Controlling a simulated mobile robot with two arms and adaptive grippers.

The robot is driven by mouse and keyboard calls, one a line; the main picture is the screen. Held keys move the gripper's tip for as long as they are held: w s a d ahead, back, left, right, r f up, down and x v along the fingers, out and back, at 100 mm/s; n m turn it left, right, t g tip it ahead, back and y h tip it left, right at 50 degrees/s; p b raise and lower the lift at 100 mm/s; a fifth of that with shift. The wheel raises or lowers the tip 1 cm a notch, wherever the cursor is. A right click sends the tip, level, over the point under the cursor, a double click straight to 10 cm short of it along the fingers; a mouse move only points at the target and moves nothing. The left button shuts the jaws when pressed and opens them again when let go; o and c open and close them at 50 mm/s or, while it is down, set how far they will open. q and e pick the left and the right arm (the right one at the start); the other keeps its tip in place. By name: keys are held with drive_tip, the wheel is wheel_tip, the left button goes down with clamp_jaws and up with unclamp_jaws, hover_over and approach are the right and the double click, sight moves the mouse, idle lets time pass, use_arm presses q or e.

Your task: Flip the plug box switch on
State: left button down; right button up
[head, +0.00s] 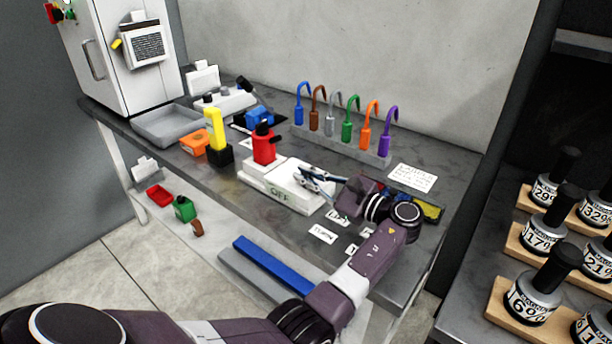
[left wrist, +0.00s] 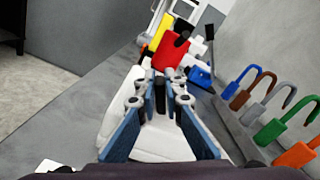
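In the left wrist view the fingertips (left wrist: 160,82) nearly meet above the white box (left wrist: 160,140). The switch is not clearly seen; the gripper covers part of the box top. My right gripper is out of view.
Behind the box is a rack of coloured hooked locks (head: 345,140). To the left are a yellow and black item (head: 217,138), an orange container (head: 195,142) and a grey tray (head: 165,126). White cards (head: 322,234) lie near the front edge.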

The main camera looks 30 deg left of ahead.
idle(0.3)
use_arm(q)
drive_tip(key=shift+w+r+m+p, duration=0.1)
drive_tip(key=shift+r+m+p, duration=0.15)
drive_tip(key=shift+p, duration=0.45)
drive_tip(key=m+p, duration=0.1)
drive_tip(key=p, duration=0.1)
drive_tip(key=w+m+p, duration=0.1)
drive_tip(key=m, duration=0.1)
drive_tip(key=shift+r+p, duration=0.25)
drive_tip(key=shift+p, duration=0.1)
drive_tip(key=shift+w+m+p, duration=0.25)
drive_tip(key=shift+m+p, duration=0.45)
drive_tip(key=shift+m, duration=0.25)
drive_tip(key=m, duration=0.1)
drive_tip(key=m+p, duration=0.1)
drive_tip(key=shift+w+f+m, duration=0.15)
drive_tip(key=shift+w+m, duration=0.15)
drive_tip(key=shift+w, duration=0.1)
drive_tip(key=shift+w+d+f+m, duration=0.15)
drive_tip(key=shift+w+m, duration=0.15)
drive_tip(key=shift+m, duration=0.65)
drive_tip(key=shift+w+f+m, duration=0.15)
drive_tip(key=shift+w+m, duration=0.15)
drive_tip(key=shift+m, duration=0.65)
drive_tip(key=c, duration=2)
unclamp_jaws()
drive_tip(key=shift+c, duration=0.2)
